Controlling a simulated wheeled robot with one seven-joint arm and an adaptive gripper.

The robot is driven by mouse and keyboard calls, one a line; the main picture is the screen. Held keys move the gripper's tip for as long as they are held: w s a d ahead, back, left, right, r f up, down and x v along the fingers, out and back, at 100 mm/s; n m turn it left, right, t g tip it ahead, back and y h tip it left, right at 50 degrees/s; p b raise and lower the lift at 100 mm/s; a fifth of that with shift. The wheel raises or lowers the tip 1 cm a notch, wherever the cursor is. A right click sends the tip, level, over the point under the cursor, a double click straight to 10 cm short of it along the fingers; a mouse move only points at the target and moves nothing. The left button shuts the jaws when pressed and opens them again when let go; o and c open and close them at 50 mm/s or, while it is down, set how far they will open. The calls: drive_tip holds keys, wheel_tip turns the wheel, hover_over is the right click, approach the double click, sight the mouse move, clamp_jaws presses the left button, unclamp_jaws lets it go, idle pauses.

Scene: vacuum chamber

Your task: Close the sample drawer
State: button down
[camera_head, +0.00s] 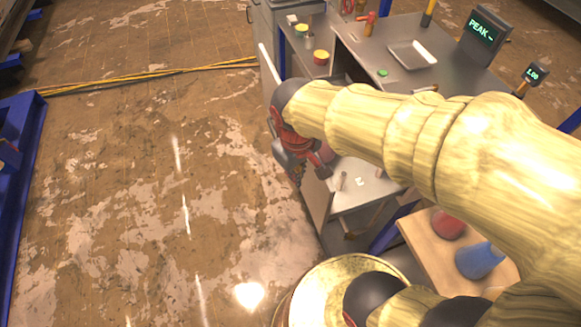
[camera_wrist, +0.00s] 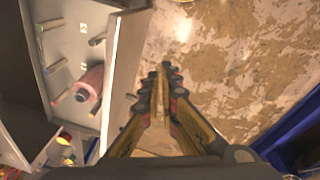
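The sample drawer stands pulled out of the bench in the head view, with its light inner floor (camera_head: 365,187) showing and its front panel (camera_head: 317,203) facing left. My arm hides part of it. In the wrist view the drawer's inner floor (camera_wrist: 70,28) is at the left, holding a pink cylinder (camera_wrist: 89,84) and several small pegs. Its front panel (camera_wrist: 124,70) runs beside my gripper. My gripper (camera_wrist: 163,76) has its fingertips together with nothing visible between them. It is on the outer side of the front panel; I cannot tell whether it touches.
A wooden board (camera_head: 433,250) with a red and a blue object (camera_head: 479,260) is at lower right. A blue frame (camera_head: 22,150) stands far left. The floor between is clear.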

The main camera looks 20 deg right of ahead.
drive_tip(key=w+a+f+n+g+h+p, duration=0.1)
drive_tip(key=w+a+f+n+h+p, duration=0.15)
drive_tip(key=w+f+n, duration=0.4)
drive_tip(key=w+a+f+n+h+p, duration=0.1)
drive_tip(key=w+f+n+p, duration=0.3)
drive_tip(key=w+f+n, duration=0.3)
drive_tip(key=d+f, duration=0.7)
drive_tip(key=f, duration=0.1)
drive_tip(key=shift+d+f, duration=0.2)
drive_tip(key=shift+n, duration=0.25)
drive_tip(key=d, duration=2.7)
drive_tip(key=shift+d+p, duration=0.3)
drive_tip(key=shift+p, duration=0.15)
